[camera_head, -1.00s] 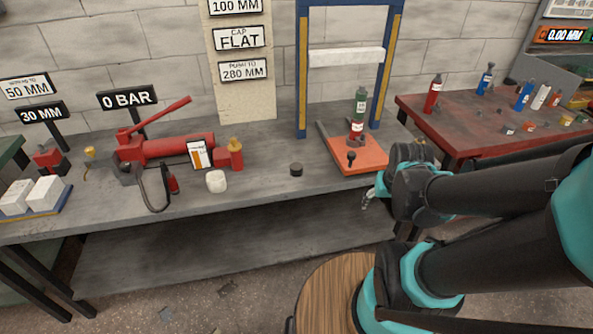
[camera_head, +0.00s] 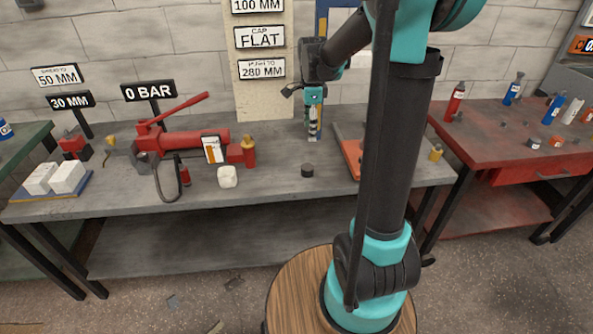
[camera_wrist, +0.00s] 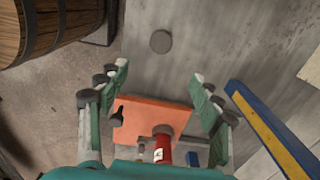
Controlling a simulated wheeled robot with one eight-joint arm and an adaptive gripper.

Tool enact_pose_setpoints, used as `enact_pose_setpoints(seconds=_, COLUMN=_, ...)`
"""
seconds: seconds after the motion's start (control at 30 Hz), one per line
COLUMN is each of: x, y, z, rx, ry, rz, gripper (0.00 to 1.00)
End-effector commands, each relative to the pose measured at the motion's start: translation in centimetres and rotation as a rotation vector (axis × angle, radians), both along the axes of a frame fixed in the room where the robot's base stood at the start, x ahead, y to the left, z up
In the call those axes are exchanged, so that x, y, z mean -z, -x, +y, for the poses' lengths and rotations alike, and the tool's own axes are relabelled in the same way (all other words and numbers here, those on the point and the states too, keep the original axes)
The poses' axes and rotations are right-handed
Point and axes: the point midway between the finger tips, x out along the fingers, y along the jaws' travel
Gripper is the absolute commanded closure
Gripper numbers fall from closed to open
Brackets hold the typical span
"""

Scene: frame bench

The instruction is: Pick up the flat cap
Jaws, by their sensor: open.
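The flat cap (camera_head: 307,170), a small dark round disc, lies on the grey bench near its front edge. It also shows in the wrist view (camera_wrist: 160,41), at the top centre, beyond the fingertips and apart from them. My gripper (camera_head: 313,137) hangs fingers down over the bench, behind the cap in the head view. In the wrist view my gripper (camera_wrist: 160,73) has its fingers spread wide with nothing held between them.
An orange plate (camera_wrist: 145,115) bears a red cylinder (camera_wrist: 162,147), and a blue and yellow post (camera_wrist: 270,130) stands beside it. A white block (camera_head: 227,176) and a red pump (camera_head: 190,148) are left of the cap. A wooden barrel (camera_wrist: 40,28) stands before the bench.

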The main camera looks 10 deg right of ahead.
Motion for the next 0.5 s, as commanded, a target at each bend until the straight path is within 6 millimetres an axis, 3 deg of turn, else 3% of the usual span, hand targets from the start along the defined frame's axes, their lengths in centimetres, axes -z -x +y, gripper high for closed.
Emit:
enact_pose_setpoints(seconds=0.17, x=2.3, y=-0.1, z=0.0, rx=0.009, ry=0.000, rz=0.002, gripper=0.35)
enact_pose_setpoints(seconds=0.5, x=8.8, y=-0.1, z=0.0, rx=0.007, ry=0.000, rz=0.001, gripper=0.35)
